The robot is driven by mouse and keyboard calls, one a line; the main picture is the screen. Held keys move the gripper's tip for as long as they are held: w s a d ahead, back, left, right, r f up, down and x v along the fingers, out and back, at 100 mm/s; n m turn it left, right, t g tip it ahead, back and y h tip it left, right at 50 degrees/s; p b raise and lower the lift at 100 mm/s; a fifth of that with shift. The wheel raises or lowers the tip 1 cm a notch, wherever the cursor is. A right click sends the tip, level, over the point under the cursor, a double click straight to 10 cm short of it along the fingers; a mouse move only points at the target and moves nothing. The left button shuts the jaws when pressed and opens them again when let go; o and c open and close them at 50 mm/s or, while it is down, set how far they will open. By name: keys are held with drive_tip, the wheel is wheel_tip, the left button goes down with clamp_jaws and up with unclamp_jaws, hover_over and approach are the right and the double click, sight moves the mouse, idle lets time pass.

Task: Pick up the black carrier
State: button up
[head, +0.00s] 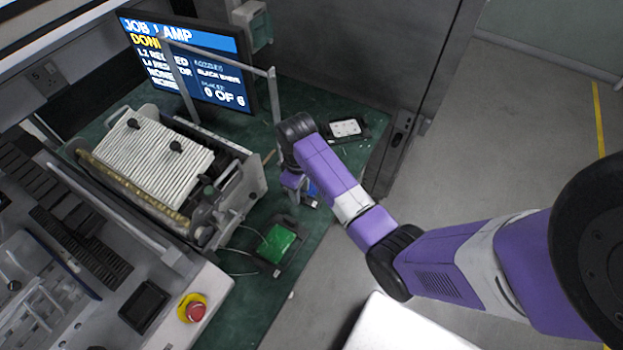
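Two black tray-like pieces lie on the green bench top (262,325), and I cannot tell for sure which is the black carrier. One black tray (268,268) holds a bright green board, in front of the machine. The other black tray (366,133) holds a white piece with small dots, near the bench's far right edge. My gripper (306,201) points down over the bench between the two, apart from both in the picture. Its fingers are small and partly hidden by my wrist, so their opening and anything between them cannot be made out.
A machine with a ribbed cream top (150,158) and metal frame stands left of my gripper. A screen (190,65) stands behind it, reading "0 OF 6". A red stop button (195,311) is at front left. The bench's right edge drops to grey floor.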

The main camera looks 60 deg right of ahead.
drive_tip(key=shift+f, duration=0.25)
clamp_jaws()
drive_tip(key=shift+r, duration=0.2)
